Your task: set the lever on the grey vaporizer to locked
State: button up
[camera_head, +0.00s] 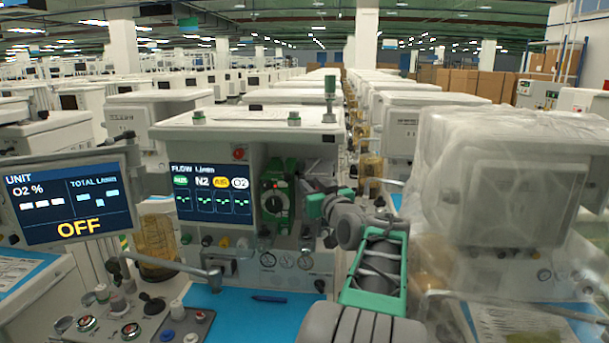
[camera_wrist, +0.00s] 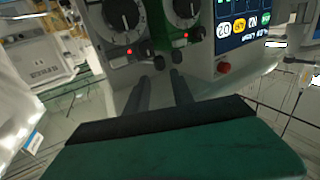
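Two vaporizers with round dials show side by side at the top of the wrist view, which is turned over. Small dark knobs and a red light sit by each dial. I cannot tell which knob is the lever or how it is set. My gripper (camera_wrist: 161,82) is open and empty, its two dark fingers apart and pointing at the knobs. In the head view my gripper (camera_head: 316,206) is just right of the vaporizer dials and hides part of them.
The flow screen (camera_head: 210,200) is left of the vaporizers, and a monitor (camera_head: 68,205) reading OFF sticks out further left. A blue work surface (camera_head: 240,312) with a pen lies below. A plastic-wrapped cart (camera_head: 510,200) stands close on the right.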

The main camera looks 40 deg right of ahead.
aim_at(303, 176)
jog(key=p+x, duration=0.1)
jog(key=x, duration=0.4)
jog(key=shift+w+d+p, duration=0.1)
jog(key=shift+w+p, duration=0.25)
grip_shut()
dwell(1.0)
